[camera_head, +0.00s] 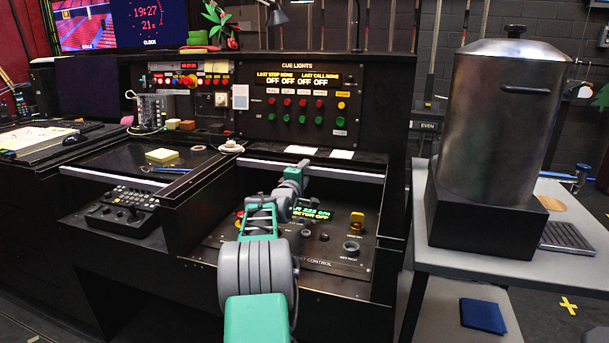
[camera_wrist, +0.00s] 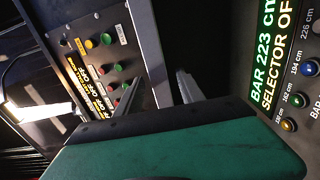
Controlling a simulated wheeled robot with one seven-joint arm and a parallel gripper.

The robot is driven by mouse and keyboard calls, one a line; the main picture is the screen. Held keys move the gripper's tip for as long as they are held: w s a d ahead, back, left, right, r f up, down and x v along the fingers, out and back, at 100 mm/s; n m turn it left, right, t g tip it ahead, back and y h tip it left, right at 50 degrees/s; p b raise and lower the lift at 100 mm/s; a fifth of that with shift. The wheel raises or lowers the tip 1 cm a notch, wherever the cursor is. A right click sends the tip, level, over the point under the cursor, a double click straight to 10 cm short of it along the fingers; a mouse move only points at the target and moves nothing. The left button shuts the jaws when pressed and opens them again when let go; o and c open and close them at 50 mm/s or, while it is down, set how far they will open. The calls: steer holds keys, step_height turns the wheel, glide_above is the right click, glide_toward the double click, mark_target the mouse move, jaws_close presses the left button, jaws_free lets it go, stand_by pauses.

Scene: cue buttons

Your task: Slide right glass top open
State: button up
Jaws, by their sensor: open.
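The right glass top shows mainly as a pale metal edge bar (camera_head: 345,174) across the right bay of the black desk. The clear pane itself is hard to make out, so I cannot tell how far open it is. The sunken control panel (camera_head: 335,245) with green lettering lies in front of the bar. My gripper (camera_head: 300,170) is at the bar's left-middle part, seen from behind; contact cannot be told. My arm hides part of the panel and bar.
Behind stands the upright cue lights panel (camera_head: 300,100). A small white object (camera_head: 231,146) sits on the ledge. A large metal urn (camera_head: 500,120) stands right.

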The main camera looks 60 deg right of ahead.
steer(key=shift+d, duration=0.2)
steer(key=shift+c, duration=0.4)
steer(key=shift+w, duration=0.1)
jaws_close()
stand_by(0.8)
